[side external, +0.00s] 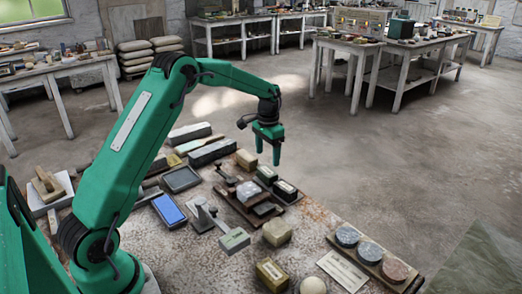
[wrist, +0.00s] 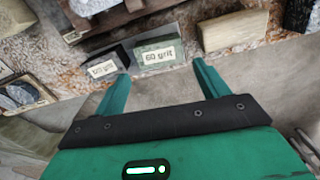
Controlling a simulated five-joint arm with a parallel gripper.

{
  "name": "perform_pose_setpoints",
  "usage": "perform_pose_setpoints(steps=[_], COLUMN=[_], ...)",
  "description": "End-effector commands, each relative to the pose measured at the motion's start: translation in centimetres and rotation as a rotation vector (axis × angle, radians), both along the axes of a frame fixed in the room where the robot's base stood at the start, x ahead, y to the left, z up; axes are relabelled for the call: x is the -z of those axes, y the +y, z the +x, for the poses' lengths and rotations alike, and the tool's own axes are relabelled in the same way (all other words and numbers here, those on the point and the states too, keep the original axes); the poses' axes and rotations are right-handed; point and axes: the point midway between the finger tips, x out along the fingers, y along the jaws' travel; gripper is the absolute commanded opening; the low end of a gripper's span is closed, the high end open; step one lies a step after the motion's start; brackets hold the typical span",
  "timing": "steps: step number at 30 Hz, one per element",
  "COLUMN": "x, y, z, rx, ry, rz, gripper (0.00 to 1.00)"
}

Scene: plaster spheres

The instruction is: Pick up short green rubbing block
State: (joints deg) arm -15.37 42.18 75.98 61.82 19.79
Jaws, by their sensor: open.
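A short green block labelled "60 grit" (wrist: 158,57) lies ahead of my gripper (wrist: 161,70) in the wrist view, between the lines of the two fingers. A second, greyer block with a grit label (wrist: 104,67) stands beside it, near the left finger. In the side external view the green block (side external: 267,174) and the other labelled block (side external: 285,190) sit near the table's far edge. My gripper (side external: 268,156) is open and empty, pointing down above and just behind the green block. It appears apart from both blocks.
A tan block (wrist: 235,31) stands right of the green block in the wrist view. A wooden board (side external: 233,206) with a grey stone (side external: 248,190) lies in front. The floor beyond the table edge is clear.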

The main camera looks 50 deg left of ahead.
Motion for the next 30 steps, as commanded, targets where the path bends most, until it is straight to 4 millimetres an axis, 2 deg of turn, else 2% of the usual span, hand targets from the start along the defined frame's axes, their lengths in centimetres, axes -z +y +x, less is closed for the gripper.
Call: perform_pose_setpoints(steps=[9, 20, 30], x=[2.3, 3.1, 6.8], y=[0.0, -0.1, -0.1], z=[-0.1, -0.1, -0.3], rx=[0.0, 0.0, 0.0], ry=[0.002, 0.002, 0.002], rz=[-0.001, -0.001, -0.001], gripper=[0.74, 0.74, 0.74])
